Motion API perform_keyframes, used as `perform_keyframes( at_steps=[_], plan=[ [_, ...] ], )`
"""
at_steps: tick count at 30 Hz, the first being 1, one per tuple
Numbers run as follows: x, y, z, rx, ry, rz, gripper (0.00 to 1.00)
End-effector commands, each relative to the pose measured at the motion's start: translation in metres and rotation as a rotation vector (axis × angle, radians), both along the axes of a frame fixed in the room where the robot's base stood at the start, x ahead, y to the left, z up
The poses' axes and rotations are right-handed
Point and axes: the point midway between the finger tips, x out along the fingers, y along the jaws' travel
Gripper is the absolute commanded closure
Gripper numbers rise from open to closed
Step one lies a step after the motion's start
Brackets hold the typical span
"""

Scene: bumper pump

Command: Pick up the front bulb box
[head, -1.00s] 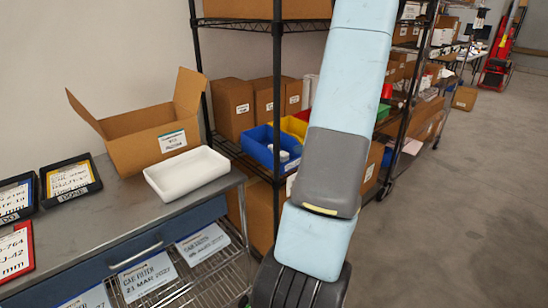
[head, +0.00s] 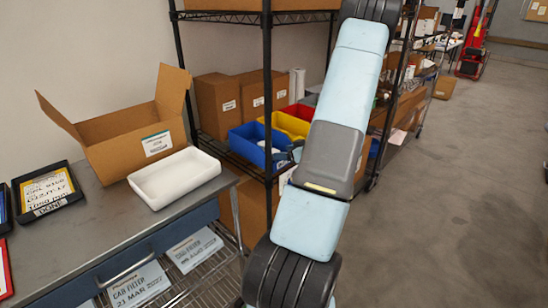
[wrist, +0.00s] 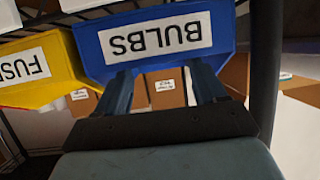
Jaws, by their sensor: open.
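The front bulb box is a blue open bin (head: 246,150) on the middle shelf of the black rack, in front of the yellow bin. In the wrist view the blue bin (wrist: 214,32) fills the upper middle, with a white BULBS label. My gripper (wrist: 163,72) is open in the wrist view. Its two fingers are spread and overlap the bin's edge in the picture, below the label. I cannot tell whether they touch the bin. In the head view the gripper is mostly hidden behind my arm.
A yellow bin (wrist: 45,70), its label partly cut off, sits close beside the blue bin. A red bin (head: 299,110) stands behind. Brown boxes (head: 217,105) share the shelf. A rack post (head: 268,100) stands near the blue bin. A steel table (head: 110,222) holds a white tray (head: 175,177).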

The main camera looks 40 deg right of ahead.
Motion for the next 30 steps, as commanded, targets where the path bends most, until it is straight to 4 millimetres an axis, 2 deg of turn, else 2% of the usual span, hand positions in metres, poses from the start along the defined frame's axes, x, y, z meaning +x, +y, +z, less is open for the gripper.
perform_keyframes(
  at_steps=[8,18,25,30],
  plan=[
    [0.012,0.004,-0.005,0.000,0.001,0.002,0.30],
    [0.051,0.014,-0.019,0.000,0.001,0.002,0.30],
    [0.053,0.013,-0.020,-0.001,0.000,0.000,0.30],
    [0.053,0.013,-0.020,-0.001,0.000,0.000,0.44]
  ],
)
